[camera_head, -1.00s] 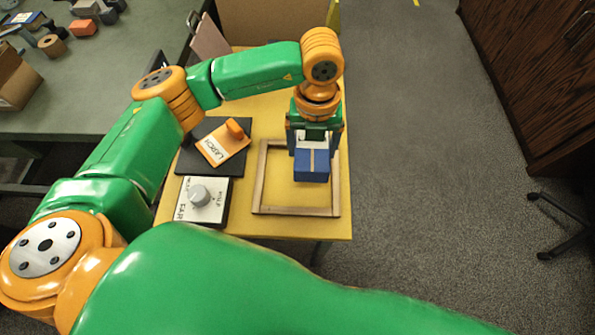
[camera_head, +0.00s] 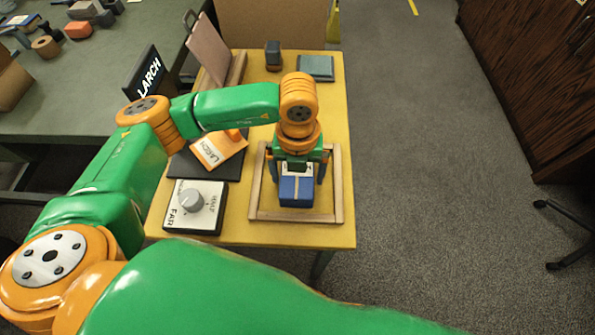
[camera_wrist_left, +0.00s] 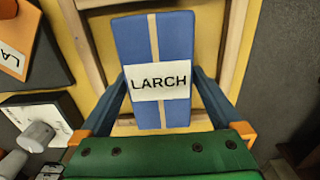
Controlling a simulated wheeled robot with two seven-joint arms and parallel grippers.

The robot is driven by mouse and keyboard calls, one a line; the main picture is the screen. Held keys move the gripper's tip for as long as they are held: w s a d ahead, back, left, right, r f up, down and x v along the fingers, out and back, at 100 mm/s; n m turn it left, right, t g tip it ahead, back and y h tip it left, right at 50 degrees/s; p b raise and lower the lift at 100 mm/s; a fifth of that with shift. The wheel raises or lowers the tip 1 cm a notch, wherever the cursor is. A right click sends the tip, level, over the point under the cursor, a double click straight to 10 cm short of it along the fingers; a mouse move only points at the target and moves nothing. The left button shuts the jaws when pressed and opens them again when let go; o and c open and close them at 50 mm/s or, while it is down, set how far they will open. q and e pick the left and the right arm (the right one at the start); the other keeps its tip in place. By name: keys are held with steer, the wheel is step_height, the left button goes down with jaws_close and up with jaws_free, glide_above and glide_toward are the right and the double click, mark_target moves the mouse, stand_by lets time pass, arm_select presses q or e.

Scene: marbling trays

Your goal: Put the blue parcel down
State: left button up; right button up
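The blue parcel (camera_head: 297,196), with a tan band and a white LARCH label, is inside the wooden frame (camera_head: 296,217) on the yellow table. In the left wrist view the parcel (camera_wrist_left: 157,45) fills the middle. My left gripper (camera_head: 296,175) points down over it. Its dark fingers stand on either side of the parcel, and in the head view they look slightly spread from its sides. The left wrist view (camera_wrist_left: 160,92) shows the fingers close to its edges. The parcel's underside is hidden. My right gripper is not in view.
Left of the frame are a dial box marked FAR (camera_head: 208,216) and an orange LARCH card (camera_head: 222,149) on a dark tray. A teal block (camera_head: 316,66) and a dark block (camera_head: 273,55) stand at the table's back. The table's right edge is close to the frame.

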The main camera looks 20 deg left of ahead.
arm_select(q)
steer(key=shift+r, duration=0.25)
step_height(320, 180, up, 12)
steer(key=shift+f, duration=0.15)
